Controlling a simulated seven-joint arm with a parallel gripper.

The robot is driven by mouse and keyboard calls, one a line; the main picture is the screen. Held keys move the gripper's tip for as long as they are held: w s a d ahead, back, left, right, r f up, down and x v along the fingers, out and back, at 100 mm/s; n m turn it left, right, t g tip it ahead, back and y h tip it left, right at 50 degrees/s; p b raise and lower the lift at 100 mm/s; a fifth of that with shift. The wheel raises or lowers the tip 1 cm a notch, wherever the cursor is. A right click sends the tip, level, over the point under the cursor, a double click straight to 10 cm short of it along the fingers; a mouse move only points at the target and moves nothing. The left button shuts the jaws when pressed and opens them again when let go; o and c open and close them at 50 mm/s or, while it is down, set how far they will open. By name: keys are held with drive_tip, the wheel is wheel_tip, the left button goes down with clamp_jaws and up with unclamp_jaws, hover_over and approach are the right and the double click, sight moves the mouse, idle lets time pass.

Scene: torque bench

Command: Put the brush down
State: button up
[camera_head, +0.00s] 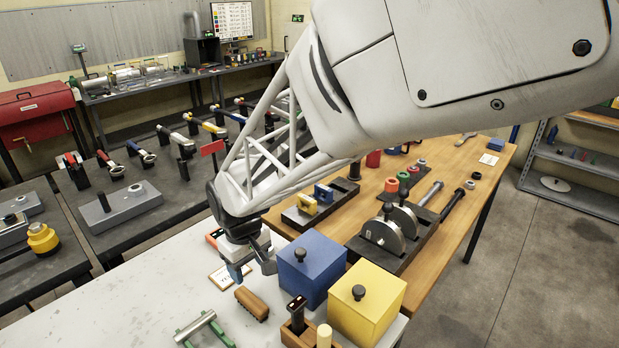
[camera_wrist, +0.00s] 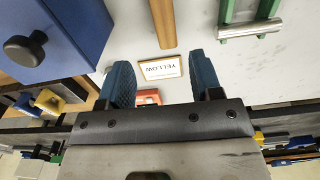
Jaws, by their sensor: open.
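The brush, a brown wooden block with a darker underside (camera_head: 252,302), lies on the white tabletop just in front of my gripper. Its wooden back also shows at the top of the wrist view (camera_wrist: 163,22). My gripper (camera_head: 252,268) points down near the tabletop, behind the brush. In the wrist view its two blue fingertips (camera_wrist: 163,78) are apart with nothing held between them. The brush lies beyond the fingertips and is apart from them.
A card reading YELLOW (camera_wrist: 160,68) lies by the fingers. A blue box (camera_head: 310,268) stands close right of my gripper, with a yellow box (camera_head: 367,303) beyond. Green supports with a metal cylinder (camera_head: 205,328) stand front left. White tabletop (camera_head: 130,305) is clear to the left.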

drive_tip(key=s+d+r+m+t, duration=0.1)
drive_tip(key=s+d+r+m, duration=0.2)
drive_tip(key=d, duration=0.6)
drive_tip(key=s+d+r+m, duration=0.3)
drive_tip(key=s+d+r, duration=0.2)
drive_tip(key=s+d, duration=0.3)
drive_tip(key=s+d+r+m+t, duration=0.1)
drive_tip(key=s+d+r+m, duration=0.2)
drive_tip(key=s+d, duration=0.3)
drive_tip(key=d+r, duration=0.1)
drive_tip(key=d, duration=0.4)
drive_tip(key=shift+d+t, duration=0.3)
drive_tip(key=shift+o, duration=0.5)
drive_tip(key=shift+r, duration=0.1)
drive_tip(key=shift+r, duration=0.15)
